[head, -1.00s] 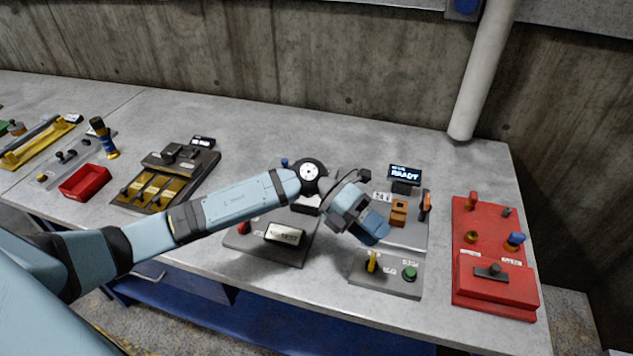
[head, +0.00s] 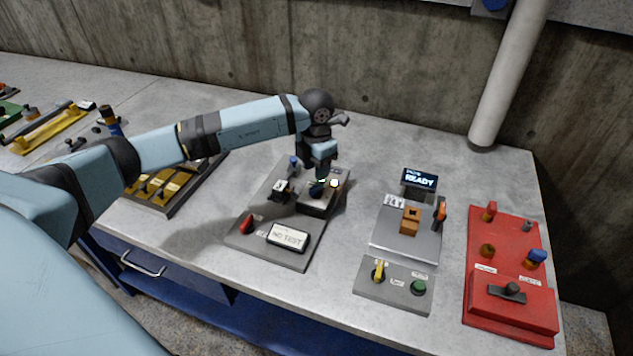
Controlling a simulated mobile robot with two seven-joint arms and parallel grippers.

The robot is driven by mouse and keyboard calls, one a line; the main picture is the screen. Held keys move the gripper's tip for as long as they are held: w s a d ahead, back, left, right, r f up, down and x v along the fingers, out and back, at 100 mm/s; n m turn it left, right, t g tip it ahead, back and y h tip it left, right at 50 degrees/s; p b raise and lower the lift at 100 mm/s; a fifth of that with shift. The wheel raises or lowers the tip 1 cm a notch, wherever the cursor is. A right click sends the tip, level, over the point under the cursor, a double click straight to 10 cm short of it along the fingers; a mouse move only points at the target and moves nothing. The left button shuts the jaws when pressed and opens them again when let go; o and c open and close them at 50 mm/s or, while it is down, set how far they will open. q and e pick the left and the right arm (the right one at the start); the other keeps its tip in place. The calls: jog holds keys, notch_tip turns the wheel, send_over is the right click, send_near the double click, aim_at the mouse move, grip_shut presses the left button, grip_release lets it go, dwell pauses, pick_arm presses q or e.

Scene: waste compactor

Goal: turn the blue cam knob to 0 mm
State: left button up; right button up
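A small blue knob (head: 294,162) stands at the back of the dark grey test panel (head: 262,250). Another blue knob (head: 536,257) is on the red panel at the right. No label shows which is the cam knob. My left gripper (head: 318,181) points down over the right part of the grey panel, right of its small blue knob. A dark round part (head: 316,191) is right under the fingertips; contact is unclear. The fingers are too small and dark to tell open from shut. My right gripper is out of view.
The grey panel also carries a red knob (head: 247,224) and a "NO TEST" display (head: 288,236). To its right are a "READY" screen (head: 420,180), an orange block (head: 409,221) and the red panel (head: 510,305).

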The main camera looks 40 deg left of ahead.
aim_at(317, 186)
pick_arm(q)
notch_tip(317, 186, down, 6)
dwell(0.4)
grip_shut()
